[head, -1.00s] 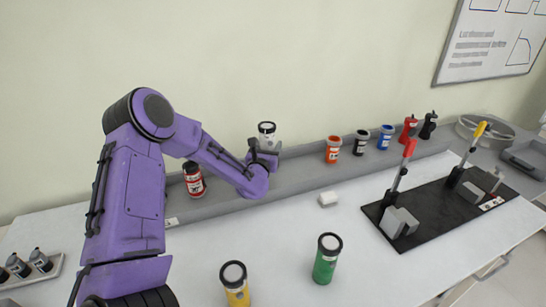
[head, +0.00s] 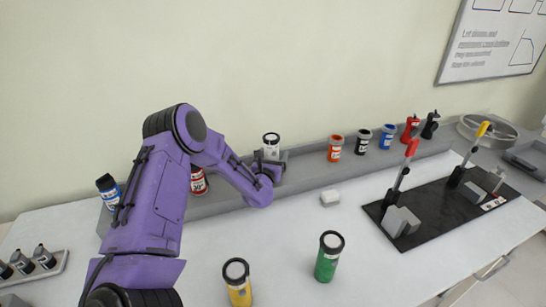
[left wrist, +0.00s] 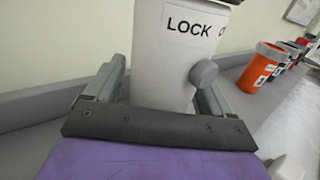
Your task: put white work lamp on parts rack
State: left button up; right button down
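The white work lamp (head: 271,146), a white cylinder with a dark-rimmed top, stands upright at the left part of the grey parts rack (head: 305,175) along the wall. My left gripper (head: 270,163) is around its lower body, one finger on each side, and appears shut on it. In the left wrist view the lamp (left wrist: 165,65) shows a "LOCK" label and a grey side knob between the fingers. Its base is hidden by the gripper, so I cannot tell whether it touches the rack. My right gripper is not in view.
On the rack, a red canister (head: 198,183) and a blue one (head: 108,190) stand left; orange (head: 335,149), black (head: 362,143) and blue (head: 387,138) ones stand right. Yellow (head: 238,284) and green (head: 327,260) canisters and a white block (head: 330,198) are on the table.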

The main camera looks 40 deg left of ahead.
pick_arm(q)
jog(key=shift+r, duration=0.1)
jog(key=shift+r+p, duration=0.2)
jog(key=shift+p, duration=0.1)
jog(key=b+v, duration=0.3)
jog(key=v, duration=0.9)
jog(key=shift+f, duration=0.1)
